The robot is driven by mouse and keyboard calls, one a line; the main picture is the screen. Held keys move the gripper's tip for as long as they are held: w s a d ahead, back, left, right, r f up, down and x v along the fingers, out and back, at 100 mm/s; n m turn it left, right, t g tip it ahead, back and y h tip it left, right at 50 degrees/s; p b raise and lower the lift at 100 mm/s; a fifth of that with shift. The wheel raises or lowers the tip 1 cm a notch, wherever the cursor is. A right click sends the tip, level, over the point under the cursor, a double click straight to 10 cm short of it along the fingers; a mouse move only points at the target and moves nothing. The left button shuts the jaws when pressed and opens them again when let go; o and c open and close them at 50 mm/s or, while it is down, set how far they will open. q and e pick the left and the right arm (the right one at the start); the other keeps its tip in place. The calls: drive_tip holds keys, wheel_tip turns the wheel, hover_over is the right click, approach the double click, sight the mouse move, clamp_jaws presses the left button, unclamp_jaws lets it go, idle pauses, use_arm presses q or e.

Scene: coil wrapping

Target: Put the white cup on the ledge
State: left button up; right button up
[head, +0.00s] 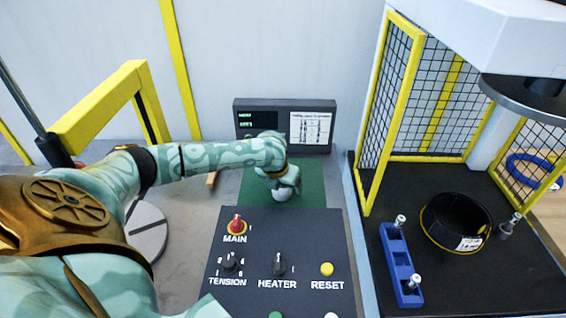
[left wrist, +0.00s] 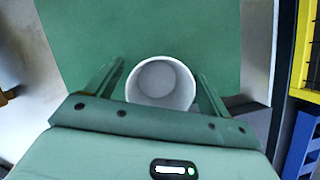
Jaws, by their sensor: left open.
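The white cup (left wrist: 161,84) is in the left wrist view, seen from above with its round open rim and empty inside. It is over the green mat (left wrist: 150,30). My left gripper (left wrist: 159,66) is open, with one finger on each side of the cup; I cannot tell whether either touches it. In the head view my left gripper (head: 285,188) is low over the green mat (head: 312,180), behind the control panel, and largely hides the cup there. No surface is clearly recognisable as the ledge. My right gripper is not in view.
A black control panel (head: 310,224) with knobs stands just in front of the mat. A dark display unit (head: 262,105) is behind it. At right, a yellow-framed mesh guard (head: 400,110), a blue holder (head: 398,262) and a black coil (head: 456,222) occupy the machine bay.

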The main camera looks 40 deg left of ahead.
use_arm(q)
drive_tip(key=shift+w+f, duration=0.2)
drive_tip(key=shift+f, duration=0.15)
drive_tip(key=shift+r, duration=0.1)
drive_tip(key=c, duration=1.1)
drive_tip(key=shift+c, duration=0.2)
drive_tip(key=shift+r, duration=0.45)
wheel_tip(320, 180, up, 3)
drive_tip(key=shift+a+f+p, duration=0.1)
drive_tip(key=shift+p, duration=0.65)
drive_tip(key=s+d+r+p, duration=0.5)
drive_tip(key=s+d+r, duration=0.4)
drive_tip(key=s, duration=0.1)
drive_tip(key=shift+s+r, duration=0.15)
drive_tip(key=shift+s, duration=0.25)
